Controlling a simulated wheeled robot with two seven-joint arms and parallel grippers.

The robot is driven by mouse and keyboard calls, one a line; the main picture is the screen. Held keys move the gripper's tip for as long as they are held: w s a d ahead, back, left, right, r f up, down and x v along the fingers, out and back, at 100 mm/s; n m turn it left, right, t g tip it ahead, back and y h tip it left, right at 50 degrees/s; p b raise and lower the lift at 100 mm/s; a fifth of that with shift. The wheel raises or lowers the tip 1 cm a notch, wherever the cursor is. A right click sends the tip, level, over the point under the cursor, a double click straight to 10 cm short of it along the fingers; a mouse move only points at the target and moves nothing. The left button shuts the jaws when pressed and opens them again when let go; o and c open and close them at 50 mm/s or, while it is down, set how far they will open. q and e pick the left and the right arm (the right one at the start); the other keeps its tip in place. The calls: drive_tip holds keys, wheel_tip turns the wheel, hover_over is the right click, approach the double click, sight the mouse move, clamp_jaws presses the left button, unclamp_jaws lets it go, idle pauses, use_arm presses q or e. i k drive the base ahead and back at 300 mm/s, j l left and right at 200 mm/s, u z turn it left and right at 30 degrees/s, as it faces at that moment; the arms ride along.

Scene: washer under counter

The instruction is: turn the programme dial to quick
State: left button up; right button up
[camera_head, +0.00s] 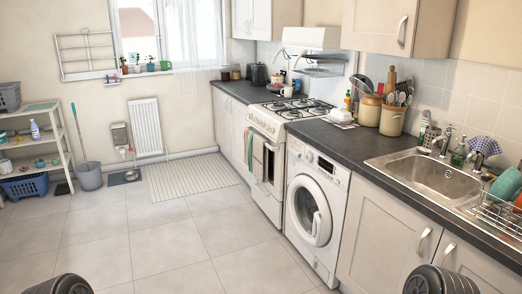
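The white washing machine (301,238) stands under the dark counter, between the cooker and the cupboard below the sink. Its round door (309,211) looks closed. The control panel (334,173) runs along its top front edge. A small round dial (309,157) shows on the panel, with a dark display patch beside it. The dial's setting and labels are too small to read. Only dark rounded parts of my arms show at the bottom left and bottom right, well apart from the washer. Neither gripper is in view.
The tiled floor (205,240) in front of the washer is clear. A white cooker (265,140) stands left of the washer, and a sink (440,178) is set in the counter (345,142) to its right. A shelf, blue basket (26,186) and grey bucket (89,176) stand far left.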

sight(308, 156)
drive_tip(key=i+z, duration=0.1)
drive_tip(key=i, duration=0.4)
drive_tip(key=i+j+z, duration=0.1)
drive_tip(key=i, duration=0.45)
drive_tip(key=i+j+z, duration=0.1)
drive_tip(key=i, duration=0.4)
drive_tip(key=i+j+z, duration=0.1)
drive_tip(key=i, duration=0.4)
drive_tip(key=i+j+z, duration=1.1)
drive_tip(key=i+j, duration=0.05)
drive_tip(key=i, duration=0.05)
